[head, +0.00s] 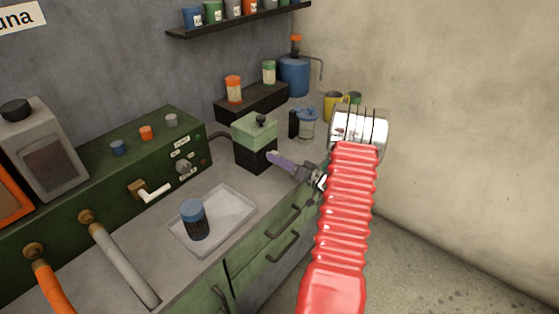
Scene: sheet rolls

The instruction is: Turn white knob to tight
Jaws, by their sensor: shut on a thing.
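A small pale grey-white knob (184,168) sits on the front of the dark green panel (120,158), with small labels around it that I cannot read at this size. A white lever handle (156,192) on a brass fitting sticks out of the panel to the left of the knob. My gripper (303,174) is to the right of the panel, well apart from the knob, over the right part of the counter. It is shut on a purple elongated item (284,161), which points left toward a green-topped box. The fingertips are small and partly hidden.
The green-topped box (254,132) stands between my gripper and the panel. A tray (235,207) with a blue-capped dark jar (194,219) lies in front of the panel. Grey (122,262) and orange (52,287) hoses hang at left. Jars and mugs stand behind.

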